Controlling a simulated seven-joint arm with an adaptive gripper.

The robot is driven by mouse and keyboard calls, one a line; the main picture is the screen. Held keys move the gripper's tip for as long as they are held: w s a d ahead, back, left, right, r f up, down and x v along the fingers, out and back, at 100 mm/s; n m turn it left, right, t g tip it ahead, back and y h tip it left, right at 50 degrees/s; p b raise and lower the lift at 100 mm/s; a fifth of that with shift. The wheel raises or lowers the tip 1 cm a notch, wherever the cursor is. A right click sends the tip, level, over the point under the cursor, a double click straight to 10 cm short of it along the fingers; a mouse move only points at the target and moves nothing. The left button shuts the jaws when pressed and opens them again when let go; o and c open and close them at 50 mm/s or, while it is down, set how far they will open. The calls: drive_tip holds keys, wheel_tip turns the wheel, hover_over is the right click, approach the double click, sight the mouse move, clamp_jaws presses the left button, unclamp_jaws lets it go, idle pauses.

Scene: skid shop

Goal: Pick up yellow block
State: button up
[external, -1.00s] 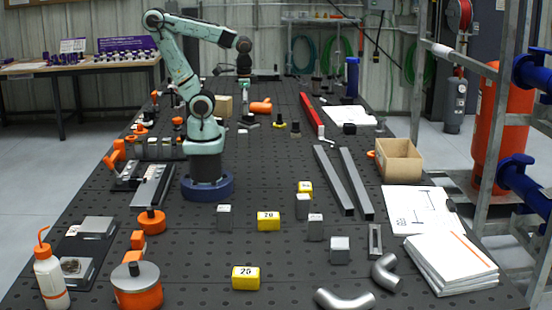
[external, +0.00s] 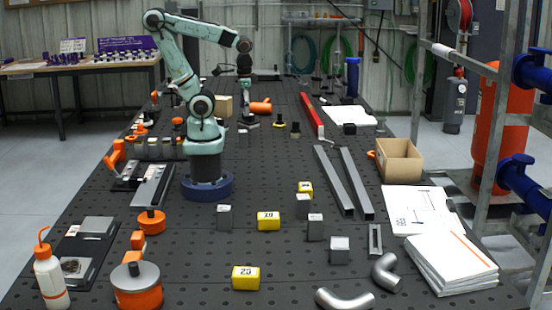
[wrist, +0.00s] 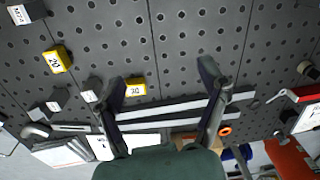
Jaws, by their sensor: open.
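Three yellow blocks with white number labels stand on the dark perforated table in the external view. One is at the front (external: 245,279), one in the middle (external: 268,222), and one farther back (external: 305,188), partly behind a grey block. The wrist view shows two yellow blocks, one at upper left (wrist: 58,60) and one (wrist: 136,88) appearing beside the left finger. In the external view my gripper (external: 245,70) is high over the far part of the table, well behind the yellow blocks.
Several grey blocks (external: 340,250) stand among the yellow ones. Two long grey bars (external: 345,182) lie to their right, near a cardboard box (external: 400,160). Grey pipe elbows (external: 385,271) and a paper stack (external: 450,262) are front right. Orange fixtures (external: 137,287) line the left.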

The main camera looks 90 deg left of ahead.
drive_tip(key=w+d+r+n+t, duration=0.1)
drive_tip(key=w+r+n+t, duration=0.2)
drive_tip(key=w, duration=0.5)
drive_tip(key=w+d+f+n+h, duration=0.1)
drive_tip(key=w+d+f+h, duration=0.1)
drive_tip(key=w+d+f, duration=0.5)
drive_tip(key=m+g+y, duration=0.1)
drive_tip(key=m+g, duration=0.2)
drive_tip(key=m, duration=0.3)
hover_over(269, 215)
wheel_tip(269, 215, down, 14)
drive_tip(key=shift+w+r, duration=0.1)
drive_tip(key=shift+r, duration=0.15)
drive_tip(key=shift+d+f, duration=0.1)
drive_tip(key=shift+f, duration=0.1)
wheel_tip(269, 215, down, 6)
drive_tip(key=shift+f, duration=0.15)
